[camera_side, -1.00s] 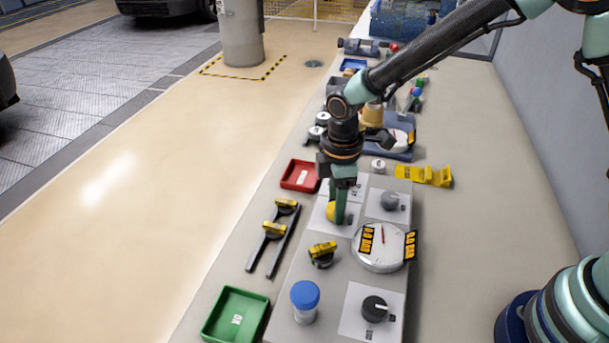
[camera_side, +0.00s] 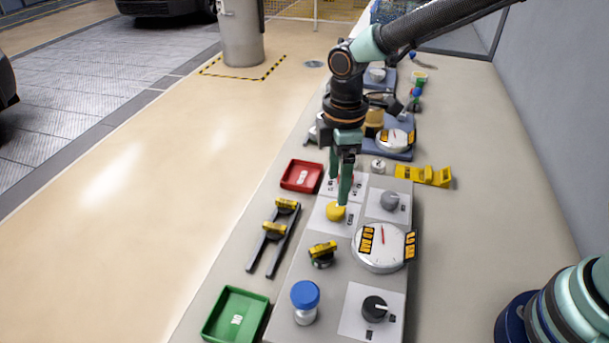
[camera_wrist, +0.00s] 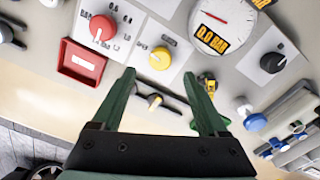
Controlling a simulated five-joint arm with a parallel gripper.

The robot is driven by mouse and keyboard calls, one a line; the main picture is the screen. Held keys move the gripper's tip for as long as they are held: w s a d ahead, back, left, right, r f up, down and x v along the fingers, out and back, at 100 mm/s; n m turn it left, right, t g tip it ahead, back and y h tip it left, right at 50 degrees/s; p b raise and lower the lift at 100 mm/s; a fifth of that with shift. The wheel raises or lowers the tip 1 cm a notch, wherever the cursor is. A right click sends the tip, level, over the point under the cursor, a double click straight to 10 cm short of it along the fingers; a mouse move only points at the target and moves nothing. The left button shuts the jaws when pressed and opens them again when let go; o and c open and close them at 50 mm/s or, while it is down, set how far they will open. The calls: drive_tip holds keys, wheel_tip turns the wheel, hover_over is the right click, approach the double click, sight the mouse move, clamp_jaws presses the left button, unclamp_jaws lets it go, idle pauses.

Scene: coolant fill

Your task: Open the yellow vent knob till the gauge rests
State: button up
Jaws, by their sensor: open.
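The yellow vent knob (camera_side: 336,211) sits on a white plate on the grey panel; it also shows in the wrist view (camera_wrist: 160,58), ahead of and between the fingertips. My gripper (camera_side: 341,190) is open and empty, above the knob and apart from it. In the wrist view my gripper (camera_wrist: 159,74) shows two green fingers spread wide. The round white gauge (camera_side: 378,252) lies right of and nearer than the knob, its red needle pointing up. In the wrist view the gauge (camera_wrist: 232,14) has a tag reading 0.0 BAR.
A red knob (camera_wrist: 102,28) and grey knob (camera_side: 389,201) are close to the yellow one. A black knob (camera_side: 374,309) and blue-capped bottle (camera_side: 304,302) stand nearer. A red tray (camera_side: 301,175), green tray (camera_side: 235,316) and black rack (camera_side: 273,240) lie left.

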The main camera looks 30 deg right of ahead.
sight(336, 207)
wheel_tip(336, 207, up, 6)
drive_tip(key=shift+f, duration=0.2)
drive_tip(key=s+d+r+m+t, duration=0.2)
drive_tip(key=s+d+r+m, duration=0.1)
drive_tip(key=s+d+m, duration=0.2)
drive_tip(key=s+d+r+m+t, duration=0.3)
drive_tip(key=d+m, duration=0.6)
drive_tip(key=d, duration=0.3)
drive_tip(key=shift+s+r+t, duration=0.3)
drive_tip(key=shift+s+r, duration=0.5)
drive_tip(key=shift+s, duration=0.4)
